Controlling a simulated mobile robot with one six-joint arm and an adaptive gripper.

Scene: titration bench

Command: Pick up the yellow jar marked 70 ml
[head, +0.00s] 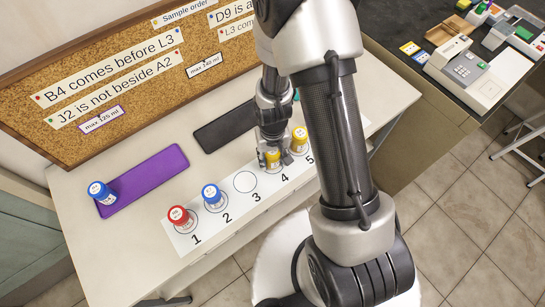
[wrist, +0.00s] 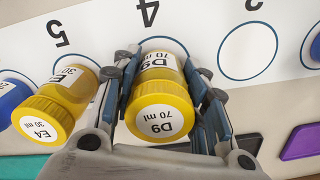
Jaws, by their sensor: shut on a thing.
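The yellow jar D9 marked 70 ml (wrist: 160,112) is between my gripper's (wrist: 163,70) fingers in the wrist view, at circle 4 of the white strip. My gripper is shut on it, with a finger along each side. In the head view the jar (head: 272,158) shows under my gripper (head: 273,150), partly covered by the fingers. I cannot tell whether its base touches the strip. Another yellow jar, E4 marked 30 ml (wrist: 48,112), stands close beside the left finger, at circle 5 (head: 299,138).
On the white strip (head: 209,236), a red jar (head: 179,218) stands at 1, a blue jar (head: 212,196) at 2; circle 3 is empty. A blue jar (head: 101,192) stands on the purple mat (head: 150,178). The black mat (head: 225,125) looks bare. A corkboard (head: 110,75) stands behind.

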